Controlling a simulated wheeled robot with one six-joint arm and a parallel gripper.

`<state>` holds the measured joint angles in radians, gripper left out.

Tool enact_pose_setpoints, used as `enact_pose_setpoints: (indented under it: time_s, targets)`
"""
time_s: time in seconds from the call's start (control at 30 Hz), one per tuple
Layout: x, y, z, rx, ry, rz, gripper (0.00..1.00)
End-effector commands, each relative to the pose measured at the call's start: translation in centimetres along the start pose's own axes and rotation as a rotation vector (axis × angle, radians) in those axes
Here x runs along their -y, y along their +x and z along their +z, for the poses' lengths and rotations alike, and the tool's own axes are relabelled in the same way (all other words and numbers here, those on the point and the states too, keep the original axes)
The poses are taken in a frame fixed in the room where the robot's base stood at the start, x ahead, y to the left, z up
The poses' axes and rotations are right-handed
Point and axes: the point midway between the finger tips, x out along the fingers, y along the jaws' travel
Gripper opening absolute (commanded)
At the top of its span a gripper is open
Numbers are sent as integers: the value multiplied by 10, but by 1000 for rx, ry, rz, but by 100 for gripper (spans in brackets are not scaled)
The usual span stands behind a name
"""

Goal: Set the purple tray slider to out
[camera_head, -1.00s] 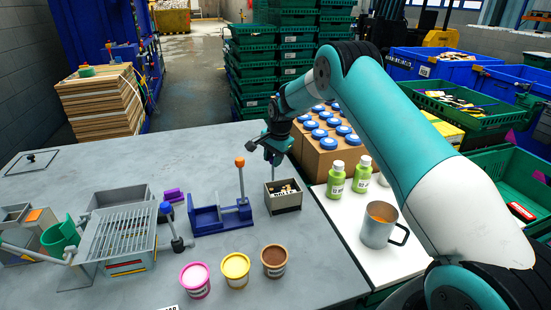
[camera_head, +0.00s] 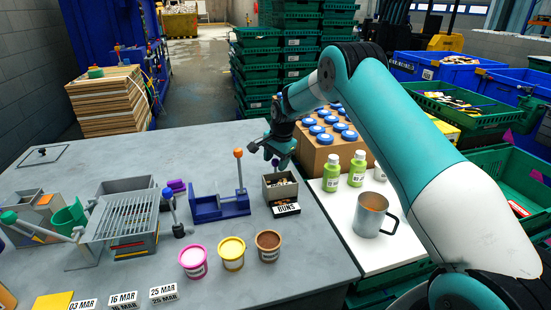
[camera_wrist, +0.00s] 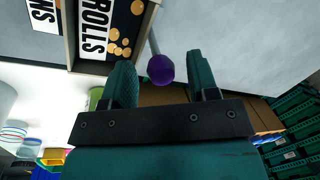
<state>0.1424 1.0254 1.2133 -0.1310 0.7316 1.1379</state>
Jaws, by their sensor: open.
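A purple ball knob (camera_wrist: 160,69) on a thin grey rod stands between the open fingers of my gripper (camera_wrist: 161,80) in the wrist view. The fingers are apart from it on both sides. In the head view the purple knob (camera_head: 275,162) shows small, just below my gripper (camera_head: 271,155), behind a grey box (camera_head: 281,189) of small brown pieces.
A blue fixture (camera_head: 219,207) with an orange-knobbed lever stands left of the box. A BUNS card (camera_head: 286,209) lies in front of it. Green bottles (camera_head: 357,168), a metal mug (camera_head: 370,214) and a carton (camera_head: 318,157) stand to the right. Bare table lies behind the fixture.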

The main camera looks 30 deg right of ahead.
Motion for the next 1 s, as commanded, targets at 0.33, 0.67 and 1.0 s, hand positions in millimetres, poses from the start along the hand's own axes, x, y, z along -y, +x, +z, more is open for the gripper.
enact_pose_setpoints:
  time_s: [0.33, 0.67, 1.0]
  targets:
    - [2, -46, 1, -3, -3, -5, 54]
    - [1, -130, 1, -2, -3, -4, 54]
    - [1, -172, 1, 0, -2, 0, 54]
